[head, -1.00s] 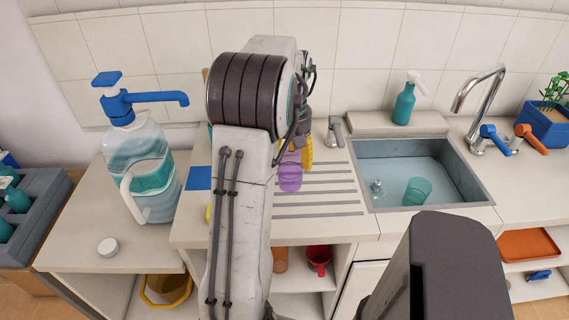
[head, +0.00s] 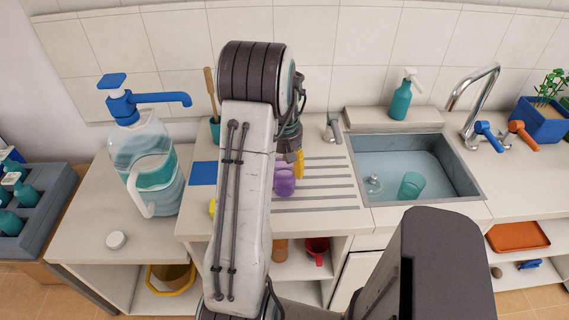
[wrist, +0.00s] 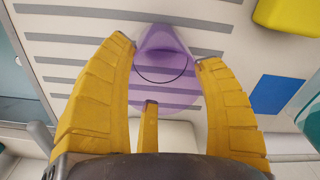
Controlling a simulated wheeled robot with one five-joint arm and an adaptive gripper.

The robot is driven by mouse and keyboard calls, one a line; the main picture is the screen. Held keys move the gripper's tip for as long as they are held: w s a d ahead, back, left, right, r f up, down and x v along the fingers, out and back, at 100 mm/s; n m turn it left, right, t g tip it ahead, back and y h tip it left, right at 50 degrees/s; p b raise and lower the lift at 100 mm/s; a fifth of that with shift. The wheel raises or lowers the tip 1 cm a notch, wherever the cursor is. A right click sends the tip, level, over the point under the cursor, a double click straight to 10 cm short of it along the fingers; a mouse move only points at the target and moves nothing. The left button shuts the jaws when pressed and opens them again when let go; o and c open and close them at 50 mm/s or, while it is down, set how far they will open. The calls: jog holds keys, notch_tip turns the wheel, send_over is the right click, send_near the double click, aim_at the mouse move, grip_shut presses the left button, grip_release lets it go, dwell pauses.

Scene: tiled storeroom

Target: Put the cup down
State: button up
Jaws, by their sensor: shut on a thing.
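A see-through purple cup (head: 284,181) is at the left part of the grooved drainboard (head: 325,196), left of the sink. In the wrist view the cup (wrist: 165,92) lies between the yellow fingers of my gripper (wrist: 165,52), which are shut on it. In the head view my gripper (head: 298,163) is partly hidden behind my arm, with a yellow finger showing at the cup. The cup looks close to the grooved surface; I cannot tell whether its base touches it.
The sink (head: 413,165) holds a teal cup (head: 411,186). A blue square (head: 203,173) lies left of my arm, and a yellow object (wrist: 288,18) is near the cup. A pump jug (head: 145,170) stands left. The drainboard's right part is clear.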

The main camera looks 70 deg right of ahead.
jog(key=shift+f, duration=0.15)
jog(key=o, duration=1.1)
jog(key=shift+r, duration=0.65)
notch_tip(320, 180, up, 11)
jog(key=b, duration=0.4)
